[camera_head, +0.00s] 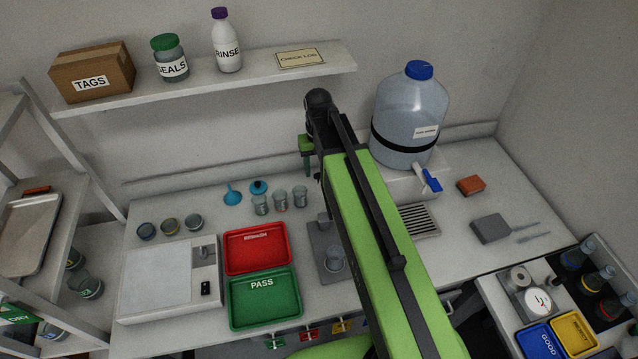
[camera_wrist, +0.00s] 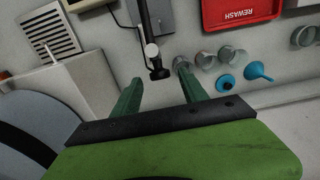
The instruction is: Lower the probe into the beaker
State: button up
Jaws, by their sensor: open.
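In the head view, a clear beaker (camera_head: 335,259) stands on a grey stand base (camera_head: 318,236) on the bench, just left of my arm. In the wrist view, a dark rod with a pale collar and black end (camera_wrist: 157,72), probably part of the probe stand, reaches down between my fingertips. My gripper (camera_wrist: 161,74) is open, one green finger on each side of that end; I cannot tell whether they touch it. My gripper (camera_head: 307,162) is mostly hidden behind my arm in the head view. The probe tip cannot be made out.
A red tray (camera_head: 257,248) and green PASS tray (camera_head: 264,298) lie nearer. A large water carboy (camera_head: 410,115) stands close on the right, beside a drain grille (camera_head: 419,220).

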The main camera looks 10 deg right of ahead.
notch_tip(320, 180, down, 2)
jog(key=shift+f+b, duration=0.2)
jog(key=shift+b, duration=0.3)
jog(key=shift+r, duration=0.1)
grip_shut()
dwell(1.0)
